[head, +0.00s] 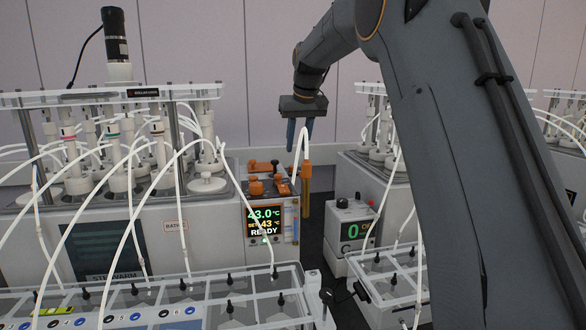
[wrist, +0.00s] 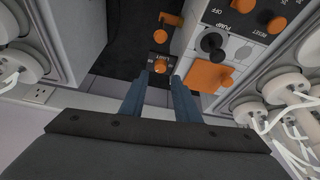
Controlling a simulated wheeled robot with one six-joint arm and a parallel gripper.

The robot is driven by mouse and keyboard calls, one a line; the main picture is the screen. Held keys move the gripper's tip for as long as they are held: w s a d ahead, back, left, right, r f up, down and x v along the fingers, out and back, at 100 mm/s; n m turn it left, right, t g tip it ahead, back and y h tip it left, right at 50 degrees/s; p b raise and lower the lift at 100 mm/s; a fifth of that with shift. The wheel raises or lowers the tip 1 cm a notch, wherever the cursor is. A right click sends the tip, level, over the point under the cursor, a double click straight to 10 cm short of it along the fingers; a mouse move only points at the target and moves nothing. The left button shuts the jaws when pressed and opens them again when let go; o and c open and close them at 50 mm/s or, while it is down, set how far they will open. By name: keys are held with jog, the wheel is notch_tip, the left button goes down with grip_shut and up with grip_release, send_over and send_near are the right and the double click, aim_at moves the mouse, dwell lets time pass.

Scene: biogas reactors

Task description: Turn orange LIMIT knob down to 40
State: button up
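The orange LIMIT knob (wrist: 160,65) shows in the wrist view, with a small label beside it. It sits between the tips of my gripper (wrist: 160,78), as seen from the wrist. The fingers are apart, and I cannot tell whether they touch the knob. The knob's setting is too small to read. In the head view my gripper (head: 299,147) points down, above and behind the bath unit. The bath display (head: 264,222) reads 43.0 °C, set 43, READY. I cannot tell which orange part in the head view is the LIMIT knob.
An orange knob (wrist: 278,25) and a black knob (wrist: 211,42) stand on the panel beside my gripper, near an orange block (wrist: 212,75). In the head view, white tubes and an orange column (head: 305,186) are close below my gripper. A stirrer box (head: 350,228) stands right.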

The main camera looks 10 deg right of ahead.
aim_at(293, 166)
jog(key=shift+p+x, duration=0.9)
jog(key=shift+x, duration=3)
jog(key=shift+a, duration=0.1)
grip_shut()
